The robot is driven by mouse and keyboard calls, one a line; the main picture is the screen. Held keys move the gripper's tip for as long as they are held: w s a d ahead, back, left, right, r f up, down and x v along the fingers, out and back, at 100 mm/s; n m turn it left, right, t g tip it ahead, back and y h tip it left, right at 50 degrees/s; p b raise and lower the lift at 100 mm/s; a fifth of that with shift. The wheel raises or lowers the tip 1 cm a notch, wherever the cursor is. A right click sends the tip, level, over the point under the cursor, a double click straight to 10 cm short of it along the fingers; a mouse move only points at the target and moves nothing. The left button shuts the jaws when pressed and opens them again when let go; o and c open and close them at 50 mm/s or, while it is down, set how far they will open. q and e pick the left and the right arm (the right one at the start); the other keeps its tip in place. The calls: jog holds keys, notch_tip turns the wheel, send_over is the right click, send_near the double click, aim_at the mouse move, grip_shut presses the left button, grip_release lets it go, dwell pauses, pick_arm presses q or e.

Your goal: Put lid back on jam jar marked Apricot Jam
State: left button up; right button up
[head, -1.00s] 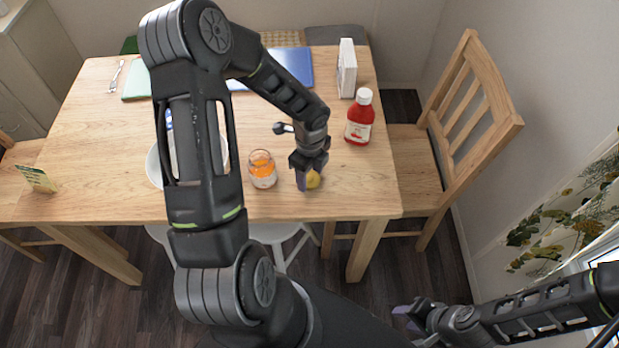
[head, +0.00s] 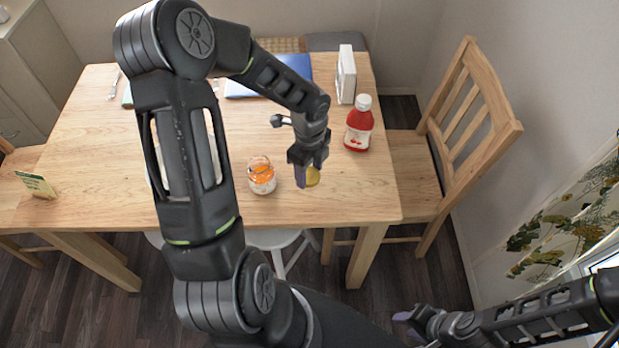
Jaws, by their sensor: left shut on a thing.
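The open glass jar (head: 262,179) of orange jam stands upright near the table's front edge, with a pale label too small to read.
A red bottle with a white cap (head: 359,126) stands behind and right of the lid. A white upright holder (head: 346,75) is at the back right. A small card (head: 37,185) stands at far left. My left arm hides a white bowl. The table right of the lid is clear.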

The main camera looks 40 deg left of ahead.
aim_at(310, 175)
pick_arm(q)
notch_tip(310, 175, up, 5)
jog(key=shift+r, duration=0.15)
jog(key=shift+w, duration=0.1)
dwell(0.6)
jog(key=w+d+r+n, duration=0.9)
jog(key=d+n, duration=0.3)
jog(key=n, duration=0.6)
jog(key=shift+w+d, duration=0.15)
jog(key=shift+w, duration=0.4)
